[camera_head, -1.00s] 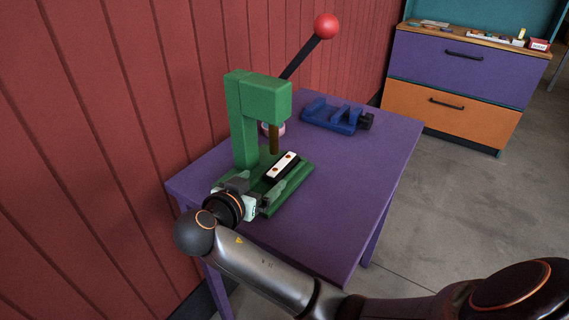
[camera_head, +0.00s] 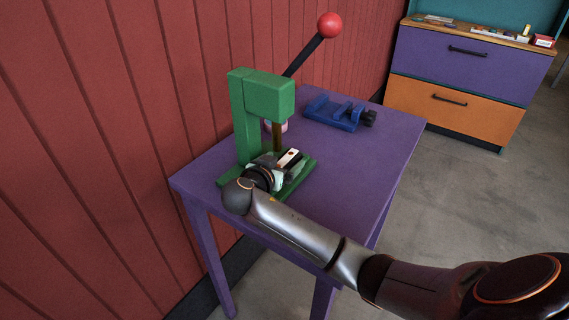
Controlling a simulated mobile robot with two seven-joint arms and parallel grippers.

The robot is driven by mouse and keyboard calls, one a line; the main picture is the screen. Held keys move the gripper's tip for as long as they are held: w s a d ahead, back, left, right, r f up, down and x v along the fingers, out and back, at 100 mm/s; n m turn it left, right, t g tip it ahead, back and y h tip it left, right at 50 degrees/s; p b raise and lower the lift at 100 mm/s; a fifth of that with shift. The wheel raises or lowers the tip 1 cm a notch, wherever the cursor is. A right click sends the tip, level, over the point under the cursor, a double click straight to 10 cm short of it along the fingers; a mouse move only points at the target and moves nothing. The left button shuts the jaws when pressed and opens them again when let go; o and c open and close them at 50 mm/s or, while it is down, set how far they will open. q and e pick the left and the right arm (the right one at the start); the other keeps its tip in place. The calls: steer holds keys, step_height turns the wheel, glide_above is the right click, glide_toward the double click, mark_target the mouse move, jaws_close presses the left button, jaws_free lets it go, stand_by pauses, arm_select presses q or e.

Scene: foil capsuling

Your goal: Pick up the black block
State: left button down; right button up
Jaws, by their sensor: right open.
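The black block (camera_head: 289,157) lies on the base of the green press (camera_head: 264,97), below its brown ram. A white strip with a small brown spot covers its upper side, and dark edges show at its far end. My right gripper (camera_head: 281,164) is open, with its grey fingers at the near part of the block, one on each side. The fingers hide that near part, and I cannot tell whether they touch it. My left gripper is not in view.
The press stands on a purple table (camera_head: 355,190) against a red panelled wall, with its lever and red ball (camera_head: 330,25) raised. A blue vise-like fixture (camera_head: 339,113) stands behind to the right. The table's right side is clear. A drawer cabinet (camera_head: 455,85) stands farther back.

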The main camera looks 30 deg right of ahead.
jaws_close()
stand_by(0.7)
